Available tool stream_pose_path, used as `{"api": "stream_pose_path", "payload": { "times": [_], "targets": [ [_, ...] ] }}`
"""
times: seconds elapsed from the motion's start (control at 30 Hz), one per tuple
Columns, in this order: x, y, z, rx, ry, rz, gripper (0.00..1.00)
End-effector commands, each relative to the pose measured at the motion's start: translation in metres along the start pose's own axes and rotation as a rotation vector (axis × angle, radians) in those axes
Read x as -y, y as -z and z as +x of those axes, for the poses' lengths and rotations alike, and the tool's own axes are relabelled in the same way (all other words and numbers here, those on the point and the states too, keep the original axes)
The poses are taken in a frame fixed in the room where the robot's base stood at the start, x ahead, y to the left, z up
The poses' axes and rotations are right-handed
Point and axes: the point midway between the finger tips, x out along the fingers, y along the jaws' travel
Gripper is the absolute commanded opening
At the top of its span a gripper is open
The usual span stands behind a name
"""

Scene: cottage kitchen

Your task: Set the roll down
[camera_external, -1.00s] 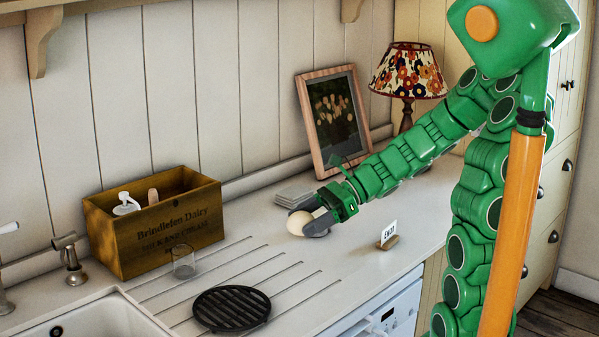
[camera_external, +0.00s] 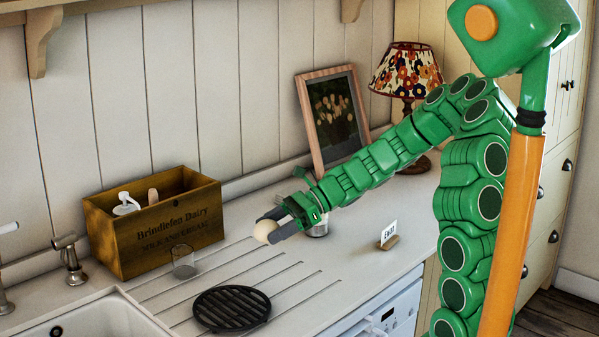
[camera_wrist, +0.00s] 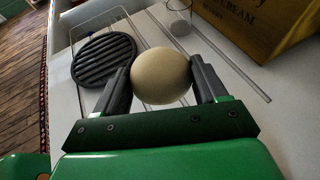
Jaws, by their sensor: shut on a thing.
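The roll (camera_external: 265,232) is a pale, rounded, bun-like thing. My gripper (camera_external: 275,226) is shut on it, with the roll protruding past the dark fingertips above the counter (camera_external: 330,262). In the wrist view the roll (camera_wrist: 161,78) sits between both fingers of my gripper (camera_wrist: 160,85). The roll appears clear of the counter, but its exact height is hard to tell. A round black ribbed trivet (camera_external: 231,308) lies on the counter in front of it; it also shows in the wrist view (camera_wrist: 103,60).
A sink (camera_external: 95,315) is front left. A small card in a holder (camera_external: 389,236), a framed picture (camera_external: 335,120) and a lamp (camera_external: 408,75) stand right.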

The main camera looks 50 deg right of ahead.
Motion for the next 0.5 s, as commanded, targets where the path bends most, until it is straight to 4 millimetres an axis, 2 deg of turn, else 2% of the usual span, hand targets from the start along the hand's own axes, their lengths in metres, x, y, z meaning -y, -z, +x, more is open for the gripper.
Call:
{"api": "stream_pose_path", "payload": {
  "times": [0.3, 0.5],
  "targets": [
    [0.022, 0.026, 0.026, -0.001, -0.003, 0.002, 0.55],
    [0.031, 0.033, 0.033, 0.000, 0.000, 0.000, 0.55]
  ]
}}
